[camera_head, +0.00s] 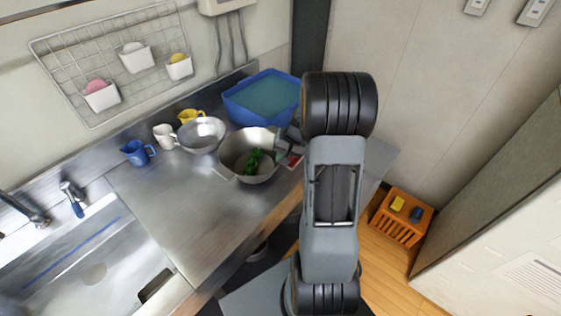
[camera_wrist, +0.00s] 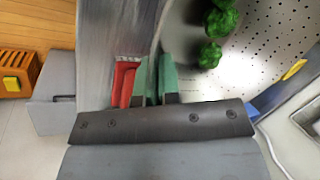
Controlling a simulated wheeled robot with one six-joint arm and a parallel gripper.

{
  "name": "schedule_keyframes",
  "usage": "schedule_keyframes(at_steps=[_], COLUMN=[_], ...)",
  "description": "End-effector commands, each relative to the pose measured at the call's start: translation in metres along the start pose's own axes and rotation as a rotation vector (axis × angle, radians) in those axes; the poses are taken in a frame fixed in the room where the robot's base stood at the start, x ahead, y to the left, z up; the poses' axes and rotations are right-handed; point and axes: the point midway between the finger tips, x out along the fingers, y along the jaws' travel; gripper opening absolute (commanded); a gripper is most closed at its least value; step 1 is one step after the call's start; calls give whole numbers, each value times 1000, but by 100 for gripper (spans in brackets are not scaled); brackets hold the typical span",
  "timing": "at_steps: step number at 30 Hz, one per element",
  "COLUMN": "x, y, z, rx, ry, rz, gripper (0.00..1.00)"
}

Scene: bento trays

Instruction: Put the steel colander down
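The steel colander (camera_head: 236,155) is the perforated bowl at the counter's right part in the head view, with green broccoli-like pieces (camera_head: 253,161) inside. Its perforated inner wall (camera_wrist: 265,48) fills the upper right of the wrist view. My gripper (camera_wrist: 156,72) is at the colander's rim, with a green finger on each side of the wall, closed on it. In the head view my gripper (camera_head: 284,147) is at the colander's right side, partly hidden by my arm. The colander looks level; whether its base touches the surface below cannot be told.
A second steel bowl (camera_head: 201,136) stands close at the left. A blue tub (camera_head: 262,97) is behind. Blue (camera_head: 137,152), white (camera_head: 165,136) and yellow (camera_head: 190,116) mugs line the wall. A red item (camera_wrist: 122,82) lies beside my fingers. The counter (camera_head: 185,210) is clear toward the sink.

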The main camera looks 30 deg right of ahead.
Motion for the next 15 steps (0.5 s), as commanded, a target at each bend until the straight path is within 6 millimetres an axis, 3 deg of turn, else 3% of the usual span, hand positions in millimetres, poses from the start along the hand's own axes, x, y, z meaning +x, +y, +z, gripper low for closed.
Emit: schedule_keyframes(at_steps=[9, 15], x=[30, 34], y=[10, 12], z=[-4, -5], rx=[2, 0], ry=[-2, 1], rz=[-1, -1], gripper=[0, 0])
